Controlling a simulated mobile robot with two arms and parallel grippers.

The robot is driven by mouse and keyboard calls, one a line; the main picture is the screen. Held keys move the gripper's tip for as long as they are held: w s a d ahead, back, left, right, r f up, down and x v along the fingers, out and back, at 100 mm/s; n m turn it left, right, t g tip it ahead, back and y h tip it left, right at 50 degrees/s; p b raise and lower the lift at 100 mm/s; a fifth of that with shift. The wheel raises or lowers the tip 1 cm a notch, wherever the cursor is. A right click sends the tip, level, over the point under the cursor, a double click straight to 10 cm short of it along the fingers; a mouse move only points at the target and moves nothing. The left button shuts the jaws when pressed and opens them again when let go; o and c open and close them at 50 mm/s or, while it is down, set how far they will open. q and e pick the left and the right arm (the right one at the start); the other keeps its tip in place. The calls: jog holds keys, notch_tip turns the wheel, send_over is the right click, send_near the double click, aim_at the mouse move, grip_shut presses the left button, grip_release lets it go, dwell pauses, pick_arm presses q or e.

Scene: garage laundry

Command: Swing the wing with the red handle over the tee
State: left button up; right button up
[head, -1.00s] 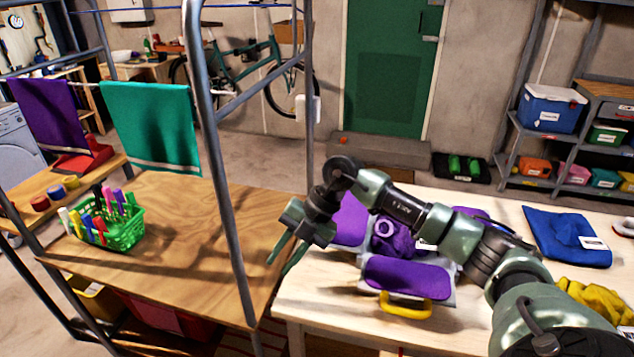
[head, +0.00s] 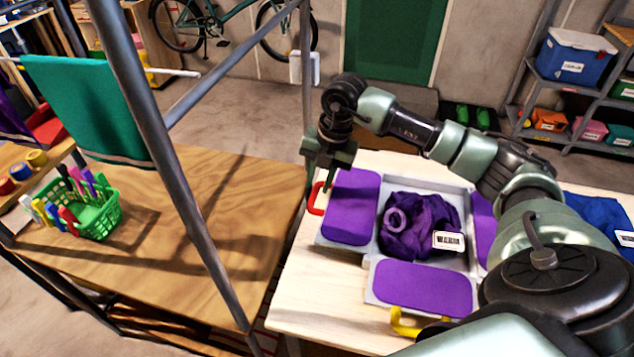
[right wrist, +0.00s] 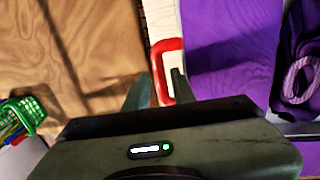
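The wing with the red handle is a purple-topped panel (head: 350,207) lying open on the left of the folding board (head: 462,257); it also shows in the right wrist view (right wrist: 228,60). Its red handle (head: 316,203) sticks out at its left edge. The bunched purple tee (head: 405,240) lies on the board's centre with a white label. My right gripper (head: 318,182) is open and points down at the red handle. In the right wrist view its fingertips (right wrist: 160,80) are on either side of the handle's outer bar (right wrist: 159,82); contact cannot be told. My left gripper is not in view.
A front wing (head: 425,287) with a yellow handle (head: 403,325) and a right wing (head: 484,228) lie open. A metal rack post (head: 180,180) stands left, before a wooden table (head: 150,255) with a green basket (head: 100,218). Blue cloth (head: 600,215) lies right.

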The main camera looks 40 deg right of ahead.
jog(key=shift+w+f, duration=0.15)
jog(key=shift+f, duration=0.5)
jog(key=shift+a+f, duration=0.1)
jog(key=shift+f, duration=0.2)
jog(key=shift+w+f, duration=0.1)
jog(key=shift+f, duration=0.1)
grip_shut()
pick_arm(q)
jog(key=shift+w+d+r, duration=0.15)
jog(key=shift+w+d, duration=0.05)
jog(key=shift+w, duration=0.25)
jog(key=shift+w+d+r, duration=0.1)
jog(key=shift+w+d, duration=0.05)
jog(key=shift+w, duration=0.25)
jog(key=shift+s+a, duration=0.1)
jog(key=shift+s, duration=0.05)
